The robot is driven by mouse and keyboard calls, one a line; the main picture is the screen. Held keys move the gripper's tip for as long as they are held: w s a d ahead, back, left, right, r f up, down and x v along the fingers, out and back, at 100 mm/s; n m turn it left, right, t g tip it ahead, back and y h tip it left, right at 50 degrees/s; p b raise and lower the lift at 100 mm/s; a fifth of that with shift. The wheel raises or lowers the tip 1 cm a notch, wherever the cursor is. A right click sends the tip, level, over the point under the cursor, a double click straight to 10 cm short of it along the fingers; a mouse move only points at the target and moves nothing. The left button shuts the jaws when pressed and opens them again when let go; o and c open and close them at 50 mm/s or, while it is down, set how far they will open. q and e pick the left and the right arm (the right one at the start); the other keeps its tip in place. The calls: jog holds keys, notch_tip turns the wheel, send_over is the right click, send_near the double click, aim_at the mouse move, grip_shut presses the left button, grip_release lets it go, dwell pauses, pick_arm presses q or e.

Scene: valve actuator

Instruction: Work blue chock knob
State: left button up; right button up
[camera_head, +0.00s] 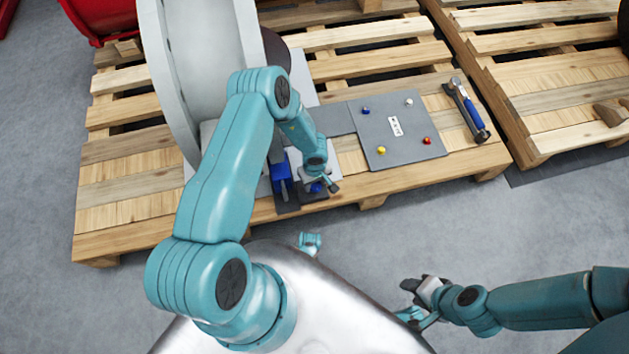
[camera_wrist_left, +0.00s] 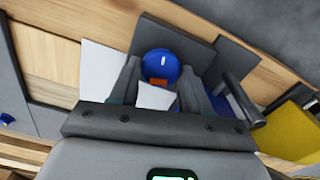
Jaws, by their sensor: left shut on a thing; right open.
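The blue knob (camera_wrist_left: 161,64) is round with a white mark on top, and sits on a dark grey plate in the left wrist view. My left gripper (camera_head: 320,184) is at the front edge of the pallet, with its two fingers on either side of the knob, shut on it. In the head view the knob (camera_head: 316,187) is mostly hidden by the gripper. A blue block (camera_head: 282,174) stands just left of the gripper. My right gripper (camera_head: 422,292) is open and empty, over the floor in front of the pallet.
A grey panel (camera_head: 374,128) with small blue, white, red and yellow knobs lies right of the gripper on the wooden pallet (camera_head: 160,200). A large grey wheel-like part (camera_head: 175,85) stands at left. Floor in front is clear.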

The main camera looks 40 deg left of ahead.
pick_arm(q)
jog(key=shift+d+m, duration=0.15)
jog(key=shift+m, duration=0.15)
dwell(0.4)
jog(key=o, duration=1.1)
jog(key=shift+c, duration=0.2)
notch_tip(320, 180, up, 16)
jog(key=p, duration=0.7)
jog(key=shift+r+p, duration=0.2)
jog(key=shift+p, duration=0.1)
